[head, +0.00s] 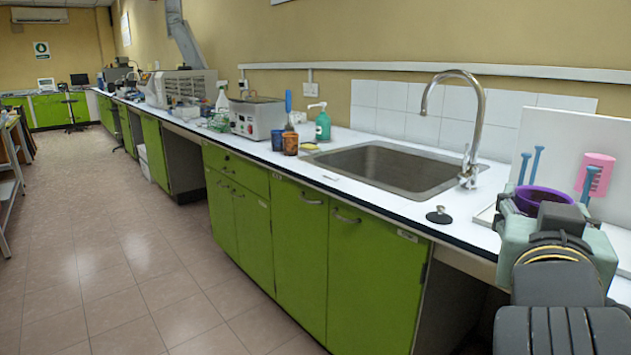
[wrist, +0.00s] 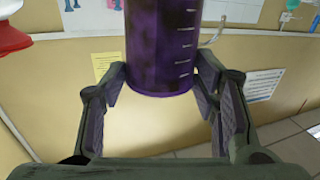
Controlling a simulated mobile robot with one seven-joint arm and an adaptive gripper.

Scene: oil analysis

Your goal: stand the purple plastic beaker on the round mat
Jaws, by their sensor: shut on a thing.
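My gripper (head: 540,210) is at the right of the head view, over the counter beside the drying rack. It is shut on the purple plastic beaker (head: 543,194), whose open rim shows above the fingers. In the wrist view the purple beaker (wrist: 162,45) stands between the two fingers (wrist: 160,82), its white graduation marks facing right and its base near the fingertips. A small black disc with a knob (head: 439,215) lies on the counter in front of the sink.
A white drying rack (head: 570,135) with blue pegs and a pink beaker (head: 597,172) stands behind my gripper. The steel sink (head: 385,168) and tall tap (head: 470,130) are to its left. Orange (head: 290,143) and blue (head: 277,140) cups stand beyond the sink. Bare counter runs along the front edge.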

